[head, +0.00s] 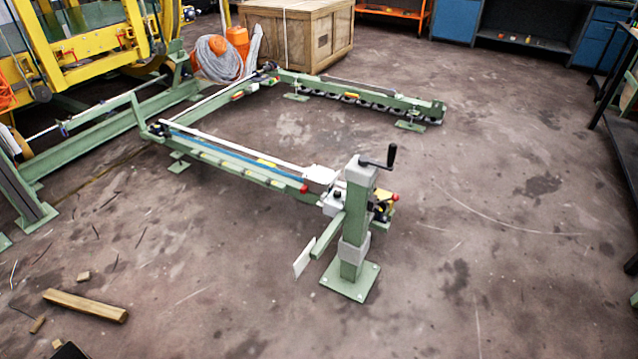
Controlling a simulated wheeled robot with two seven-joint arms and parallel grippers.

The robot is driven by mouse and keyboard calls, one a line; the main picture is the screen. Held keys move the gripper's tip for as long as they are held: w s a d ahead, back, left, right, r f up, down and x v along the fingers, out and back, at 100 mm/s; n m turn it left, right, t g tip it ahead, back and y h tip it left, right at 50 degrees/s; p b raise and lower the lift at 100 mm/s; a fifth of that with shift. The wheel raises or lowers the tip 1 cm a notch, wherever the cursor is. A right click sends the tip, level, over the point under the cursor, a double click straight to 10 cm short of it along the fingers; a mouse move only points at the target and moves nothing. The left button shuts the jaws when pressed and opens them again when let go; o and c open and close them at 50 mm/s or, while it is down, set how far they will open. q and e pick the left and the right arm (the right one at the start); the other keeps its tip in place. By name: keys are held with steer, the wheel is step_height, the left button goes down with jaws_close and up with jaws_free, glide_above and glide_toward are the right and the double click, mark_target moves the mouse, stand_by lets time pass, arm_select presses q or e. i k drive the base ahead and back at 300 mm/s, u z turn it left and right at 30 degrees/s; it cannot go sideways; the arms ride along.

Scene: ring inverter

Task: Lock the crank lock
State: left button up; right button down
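A green post (352,240) stands upright on a square foot plate, right of the picture's middle in the head view. A crank with a black handle (391,156) sticks out to the right from the top of the post. A red knob (394,197) and a yellow part sit beside the post on its right. A grey block with mechanism parts (333,198) joins the post to the green rail on its left. Which part is the lock, and its state, I cannot tell. Neither of my grippers shows clearly in this view.
A green rail frame (225,165) lies low on the floor behind the post. Yellow machinery (95,50) stands at the upper left, a wooden crate (300,30) at the back. A wooden beam (85,305) lies at the lower left. The floor right of the post is clear.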

mark_target(396, 197)
steer(key=u, duration=0.55)
steer(key=i, duration=1.2)
steer(key=z, duration=0.45)
